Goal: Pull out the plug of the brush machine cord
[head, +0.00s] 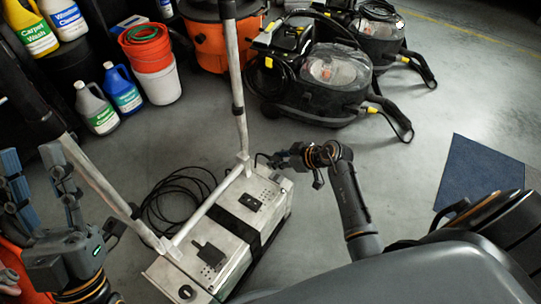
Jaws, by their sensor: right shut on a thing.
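The brush machine (228,218) is a silver metal box on the floor, with long tubular handles rising from it and a dark band across its middle. Its black cord (165,192) lies in loose coils on the floor behind it. My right gripper (272,160) is at the machine's far right end, shut on the small dark plug there; the plug is mostly hidden by the fingers, and I cannot tell whether it is still seated. My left gripper (40,172) is open and empty at the left edge, with blue finger pads, away from the machine.
Cleaning bottles (98,108) and an orange and white bucket stack (152,62) stand at the upper left. An orange vacuum (210,40) and black vacuum machines (325,85) stand at the back. A blue mat (478,172) lies at right. Grey floor is clear between them.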

